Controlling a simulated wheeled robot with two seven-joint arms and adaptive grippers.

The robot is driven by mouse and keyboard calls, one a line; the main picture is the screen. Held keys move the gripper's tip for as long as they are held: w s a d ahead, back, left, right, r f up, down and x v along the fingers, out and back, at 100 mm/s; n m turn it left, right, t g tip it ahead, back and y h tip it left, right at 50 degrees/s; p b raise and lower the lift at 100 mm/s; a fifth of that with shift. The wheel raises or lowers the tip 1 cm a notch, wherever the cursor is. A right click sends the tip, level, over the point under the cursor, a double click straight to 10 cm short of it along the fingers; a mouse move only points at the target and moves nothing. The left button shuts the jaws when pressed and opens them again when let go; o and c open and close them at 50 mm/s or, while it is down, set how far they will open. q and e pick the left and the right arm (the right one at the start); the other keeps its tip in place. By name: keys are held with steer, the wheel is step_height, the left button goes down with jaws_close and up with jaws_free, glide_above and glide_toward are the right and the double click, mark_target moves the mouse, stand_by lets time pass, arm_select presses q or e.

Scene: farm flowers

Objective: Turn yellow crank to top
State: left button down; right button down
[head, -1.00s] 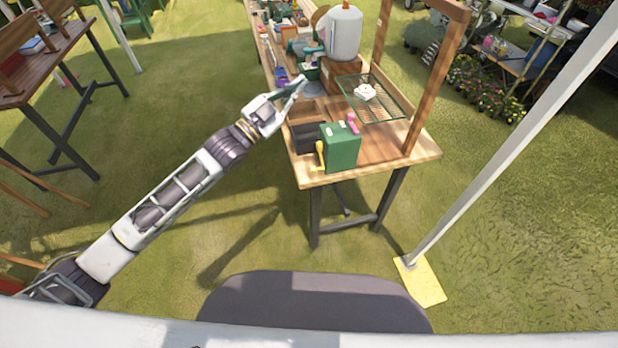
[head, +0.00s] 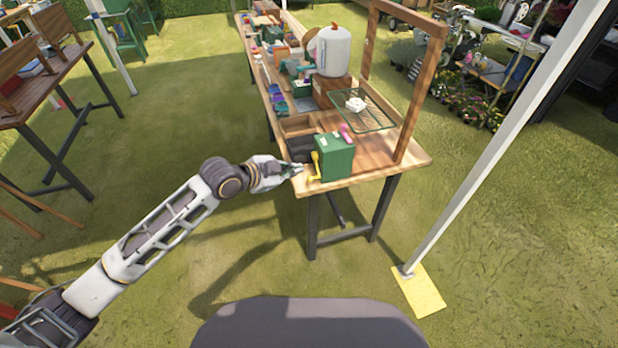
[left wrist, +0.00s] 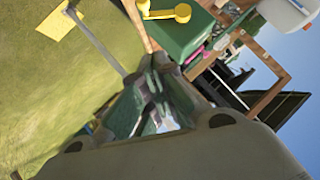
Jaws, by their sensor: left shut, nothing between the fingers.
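The yellow crank (head: 316,166) is on the left side of a green box (head: 334,157) at the near corner of the wooden workbench. In the head view its arm runs up and down, with a knob sticking out to the left near the bottom. The crank also shows in the left wrist view (left wrist: 166,12), at the top, beyond my fingers. My left gripper (head: 297,169) is shut and empty, just left of the crank; whether it touches cannot be told. A pink handle (head: 345,131) stands on the box's far side. My right gripper is not in view.
A white pole (head: 480,150) with a yellow foot (head: 419,291) stands to the right. Grass left of the bench is free.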

arm_select(q)
steer(key=shift+s+a+f+m+y, duration=0.25)
steer(key=shift+f+m+y, duration=0.05)
steer(key=shift+f+m, duration=0.35)
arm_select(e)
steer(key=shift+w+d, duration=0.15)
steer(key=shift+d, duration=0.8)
